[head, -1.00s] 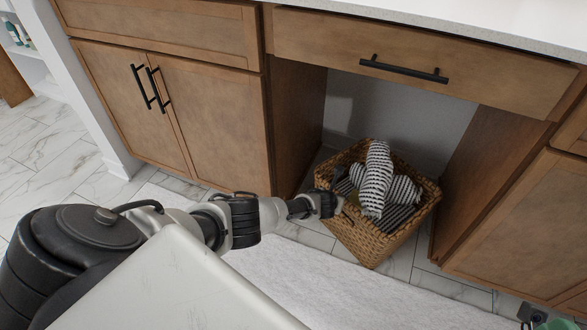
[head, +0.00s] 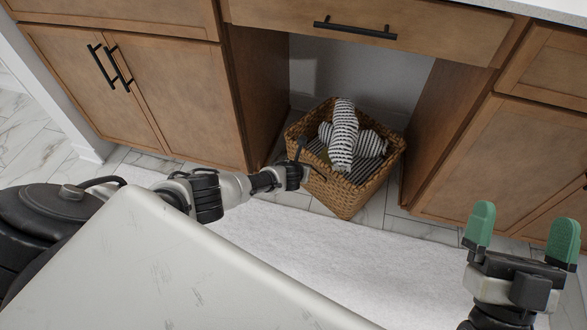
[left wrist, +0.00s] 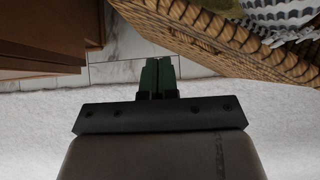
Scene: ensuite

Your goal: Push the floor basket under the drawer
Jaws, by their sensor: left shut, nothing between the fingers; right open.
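The woven floor basket (head: 352,196) stands upright but turned at an angle in the opening below the drawer (head: 370,22). It holds striped rolled towels (head: 343,135). Its front corner sticks out toward the white rug. My left gripper (head: 305,172) is at the basket's left front side; its fingertips are mostly hidden in the head view. In the left wrist view the left gripper (left wrist: 158,75) is shut and empty, with the basket wall (left wrist: 215,35) just beyond and to the right. My right gripper (head: 521,238), with green fingertips, is open and empty at the lower right, away from the basket.
Wooden cabinets stand left (head: 135,90) and right (head: 500,160) of the opening, their side panels bounding it. A white rug (head: 300,245) lies on the marble tile in front. There is free floor inside the opening behind the basket.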

